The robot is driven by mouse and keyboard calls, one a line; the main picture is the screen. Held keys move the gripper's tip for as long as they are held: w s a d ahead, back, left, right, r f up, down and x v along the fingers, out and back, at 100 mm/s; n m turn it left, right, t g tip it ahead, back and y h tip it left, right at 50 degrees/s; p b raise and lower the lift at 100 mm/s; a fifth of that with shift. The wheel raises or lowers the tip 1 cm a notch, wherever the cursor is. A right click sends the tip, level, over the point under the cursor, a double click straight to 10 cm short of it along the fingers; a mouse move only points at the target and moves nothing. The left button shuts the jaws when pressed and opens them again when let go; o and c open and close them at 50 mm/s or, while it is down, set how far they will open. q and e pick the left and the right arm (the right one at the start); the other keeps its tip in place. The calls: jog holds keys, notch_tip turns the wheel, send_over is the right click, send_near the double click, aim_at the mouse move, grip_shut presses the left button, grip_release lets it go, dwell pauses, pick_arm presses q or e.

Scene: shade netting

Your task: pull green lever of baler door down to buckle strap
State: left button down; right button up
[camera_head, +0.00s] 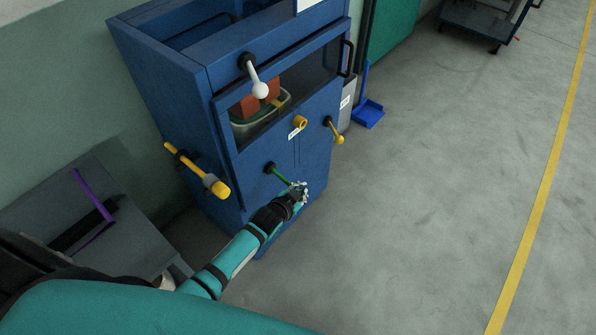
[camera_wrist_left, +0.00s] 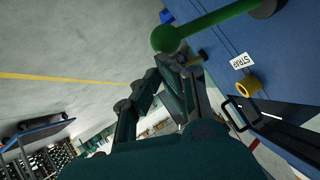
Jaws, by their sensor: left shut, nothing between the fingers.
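The blue baler (camera_head: 225,90) stands against the wall in the head view. Its green lever (camera_head: 280,174) sticks out low on the front door, pointing down to the right. In the left wrist view the green lever (camera_wrist_left: 205,28) ends in a round knob close to my fingertips. My left gripper (camera_head: 299,190) is at the lever's knob end and partly hides it in the head view. In the left wrist view my left gripper (camera_wrist_left: 170,75) is shut and empty, just beside the knob; I cannot tell if they touch. My right gripper is not in view.
The baler front also has a white-knobbed lever (camera_head: 257,82), a yellow knob (camera_head: 300,122) by a label, and a yellow lever (camera_head: 336,133). A yellow handle (camera_head: 202,172) juts from its left side.

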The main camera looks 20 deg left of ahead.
pick_arm(q)
jog(key=shift+a+f+b, duration=0.2)
jog(key=shift+f+b, duration=0.15)
jog(key=shift+f, duration=0.5)
jog(key=shift+a+f+b, duration=0.15)
jog(key=shift+f+b, duration=0.15)
jog(key=shift+f, duration=0.55)
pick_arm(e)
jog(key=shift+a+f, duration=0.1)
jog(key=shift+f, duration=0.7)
